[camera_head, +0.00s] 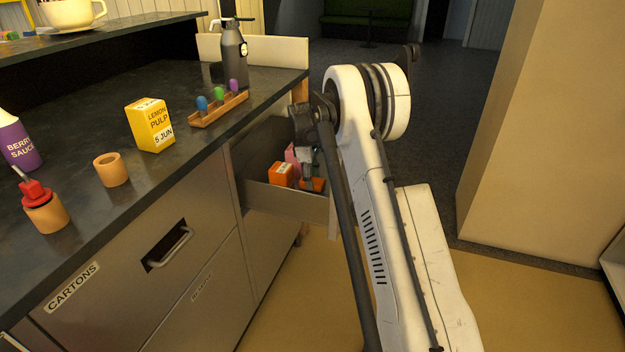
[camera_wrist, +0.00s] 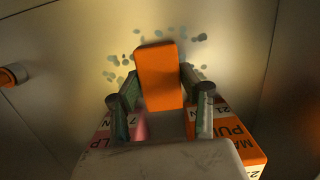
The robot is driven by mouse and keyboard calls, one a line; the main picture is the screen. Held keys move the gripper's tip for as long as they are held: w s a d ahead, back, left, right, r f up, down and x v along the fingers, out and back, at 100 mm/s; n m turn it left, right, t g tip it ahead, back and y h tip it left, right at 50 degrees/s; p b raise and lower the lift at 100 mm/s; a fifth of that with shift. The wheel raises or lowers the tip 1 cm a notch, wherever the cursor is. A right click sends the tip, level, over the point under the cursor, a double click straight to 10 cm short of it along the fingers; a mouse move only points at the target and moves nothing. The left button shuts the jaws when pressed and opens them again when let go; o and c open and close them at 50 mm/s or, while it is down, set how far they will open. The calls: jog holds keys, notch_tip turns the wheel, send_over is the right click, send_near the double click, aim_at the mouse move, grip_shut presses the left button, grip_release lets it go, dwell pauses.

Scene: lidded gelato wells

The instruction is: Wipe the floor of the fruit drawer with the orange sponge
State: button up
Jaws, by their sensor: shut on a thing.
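The fruit drawer (camera_head: 285,202) is pulled open at the end of the counter. My gripper (camera_head: 312,170) reaches down into it. In the wrist view my gripper (camera_wrist: 160,102) is shut on the orange sponge (camera_wrist: 159,72), one finger on each side. The sponge also shows low in the drawer in the head view (camera_head: 316,185). Blue-grey spots (camera_wrist: 127,60) lie on the drawer floor (camera_wrist: 215,68) around the sponge's far end and both sides. Whether the sponge touches the floor I cannot tell.
An orange carton (camera_head: 280,174) and a pink carton (camera_head: 293,155) stand in the drawer, close beside my gripper. The counter holds a yellow lemon pulp carton (camera_head: 150,125), a rack of colored pieces (camera_head: 218,108) and a dark dispenser (camera_head: 232,55).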

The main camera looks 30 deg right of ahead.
jog(key=shift+f, duration=0.35)
jog(key=shift+s+d, duration=0.1)
